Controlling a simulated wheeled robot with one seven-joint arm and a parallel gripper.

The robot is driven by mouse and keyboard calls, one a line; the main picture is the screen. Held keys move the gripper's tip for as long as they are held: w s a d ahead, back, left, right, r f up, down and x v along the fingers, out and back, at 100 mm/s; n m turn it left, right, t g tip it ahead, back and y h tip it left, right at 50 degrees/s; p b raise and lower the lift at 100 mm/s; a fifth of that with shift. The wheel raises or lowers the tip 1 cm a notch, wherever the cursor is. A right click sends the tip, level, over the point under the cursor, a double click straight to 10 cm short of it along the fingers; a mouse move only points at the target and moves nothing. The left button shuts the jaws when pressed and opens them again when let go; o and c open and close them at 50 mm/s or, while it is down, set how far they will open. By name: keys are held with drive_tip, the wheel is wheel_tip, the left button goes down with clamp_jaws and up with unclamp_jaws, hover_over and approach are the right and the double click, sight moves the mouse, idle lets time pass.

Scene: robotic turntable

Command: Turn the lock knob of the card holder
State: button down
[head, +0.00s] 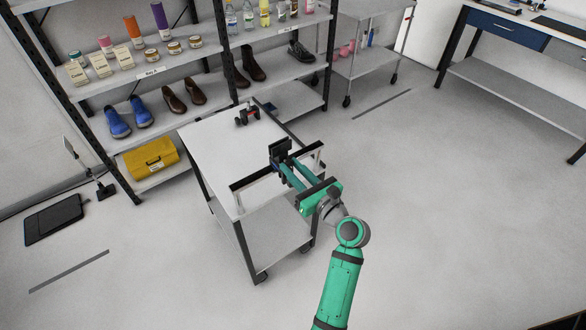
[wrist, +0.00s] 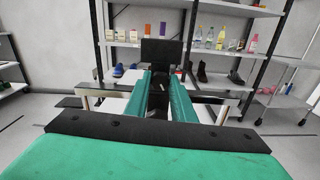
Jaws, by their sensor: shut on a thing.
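The card holder (head: 280,148) is a dark piece with an upright black plate at the near right edge of a white cart top. Its black plate (wrist: 162,52) stands straight ahead in the wrist view. My gripper (head: 285,165) reaches it from the near side. The two long green fingers of my gripper (wrist: 162,80) are close together around a dark part at the foot of the plate. The lock knob cannot be made out apart from that dark part; the fingers hide most of it.
The cart (head: 200,140) has a black handle bar (head: 255,180) along its near edge, close to my fingers. A black and red item (head: 247,116) stands farther back on its top. A shelf rack (head: 190,70) with shoes and bottles stands behind.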

drive_tip(key=shift+n, duration=3)
drive_tip(key=c, duration=1.5)
unclamp_jaws()
drive_tip(key=shift+s, duration=0.1)
drive_tip(key=v, duration=1)
drive_tip(key=shift+s+d, duration=0.2)
drive_tip(key=shift+s, duration=0.1)
